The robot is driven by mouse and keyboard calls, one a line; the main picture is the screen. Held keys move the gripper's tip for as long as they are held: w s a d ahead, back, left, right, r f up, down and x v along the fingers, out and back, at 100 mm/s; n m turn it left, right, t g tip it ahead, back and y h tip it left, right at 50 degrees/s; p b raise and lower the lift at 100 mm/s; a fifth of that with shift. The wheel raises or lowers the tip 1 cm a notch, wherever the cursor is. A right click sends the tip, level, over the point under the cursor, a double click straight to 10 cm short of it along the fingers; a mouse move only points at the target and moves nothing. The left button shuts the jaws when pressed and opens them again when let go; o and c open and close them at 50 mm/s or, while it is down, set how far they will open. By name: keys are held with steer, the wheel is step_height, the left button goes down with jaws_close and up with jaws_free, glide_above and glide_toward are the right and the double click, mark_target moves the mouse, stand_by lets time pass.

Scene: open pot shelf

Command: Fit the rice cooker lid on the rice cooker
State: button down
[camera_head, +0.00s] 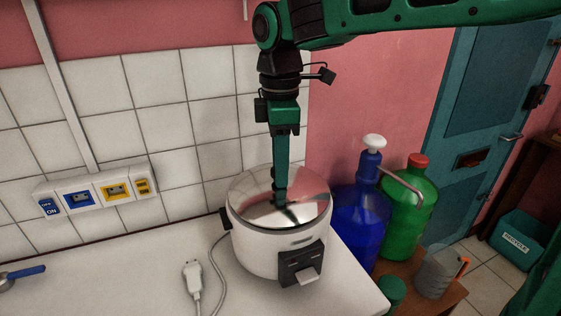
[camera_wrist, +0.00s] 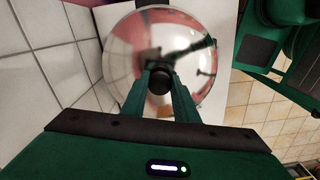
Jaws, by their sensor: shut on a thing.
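The rice cooker (camera_head: 268,250) is a white pot with a black front panel, standing on the white counter. The shiny, mirror-like rice cooker lid (camera_head: 300,190) lies over the cooker's top opening, looking about level. In the wrist view the lid (camera_wrist: 125,45) fills the upper middle as a round disc with a black knob (camera_wrist: 159,80). My gripper (camera_head: 280,192) comes straight down over the lid's middle. In the wrist view my gripper (camera_wrist: 160,78) is shut on the knob. The lid hides the inside of the cooker, and I cannot tell whether its rim is fully seated.
A power plug (camera_head: 193,272) and cord lie left of the cooker on the counter (camera_head: 110,270). A wall socket strip (camera_head: 98,192) is behind. Blue (camera_head: 358,222) and green (camera_head: 410,210) bottles stand close to the right, beyond the counter edge. A blue-handled utensil (camera_head: 25,273) lies far left.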

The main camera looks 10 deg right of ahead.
steer(key=shift+f, duration=0.5)
stand_by(0.5)
steer(key=c, duration=1)
jaws_free()
steer(key=shift+r, duration=3.95)
